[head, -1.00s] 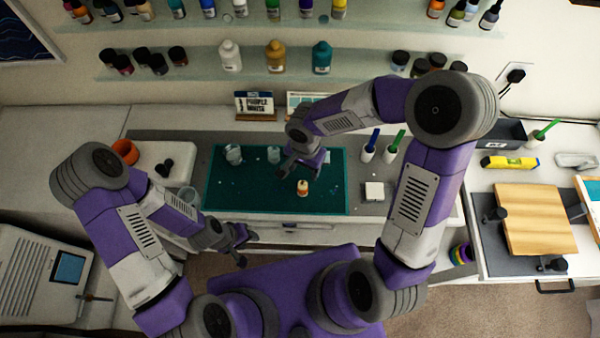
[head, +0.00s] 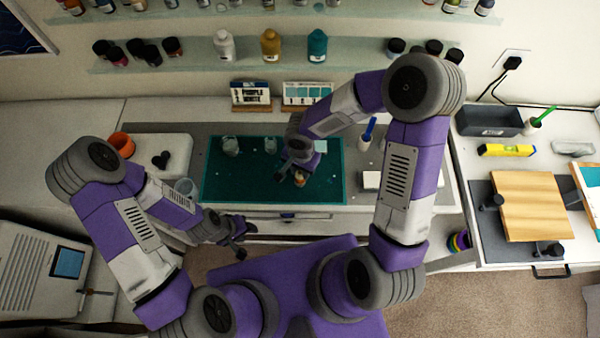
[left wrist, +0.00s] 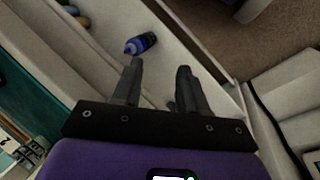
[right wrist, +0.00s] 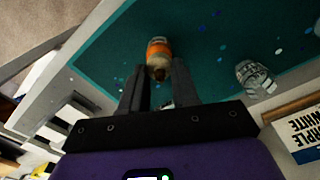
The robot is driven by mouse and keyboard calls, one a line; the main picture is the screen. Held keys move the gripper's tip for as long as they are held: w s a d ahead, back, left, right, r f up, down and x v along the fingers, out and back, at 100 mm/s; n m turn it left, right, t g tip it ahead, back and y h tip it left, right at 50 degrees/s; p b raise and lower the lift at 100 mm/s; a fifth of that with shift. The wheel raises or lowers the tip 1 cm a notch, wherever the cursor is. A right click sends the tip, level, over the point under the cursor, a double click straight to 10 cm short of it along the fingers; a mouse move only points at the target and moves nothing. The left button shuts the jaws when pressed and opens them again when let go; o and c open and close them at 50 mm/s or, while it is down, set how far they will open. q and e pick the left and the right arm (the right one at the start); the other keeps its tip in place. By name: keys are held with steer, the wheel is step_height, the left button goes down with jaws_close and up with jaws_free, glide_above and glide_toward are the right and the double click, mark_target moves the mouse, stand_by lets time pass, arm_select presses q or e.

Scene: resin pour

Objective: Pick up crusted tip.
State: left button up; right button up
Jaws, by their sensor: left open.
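My left gripper (left wrist: 160,66) is open and empty, low in front of the bench at the left in the head view (head: 242,240).
Clear cups (head: 230,146) stand at the back of the mat. The left wrist view shows a blue bottle (left wrist: 140,44) in an open drawer. Sample cards (head: 250,95) stand behind.

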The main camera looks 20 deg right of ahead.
mark_target(301, 172)
steer(key=c, duration=0.3)
steer(key=shift+r+p, duration=1.2)
steer(key=shift+r, duration=5.35)
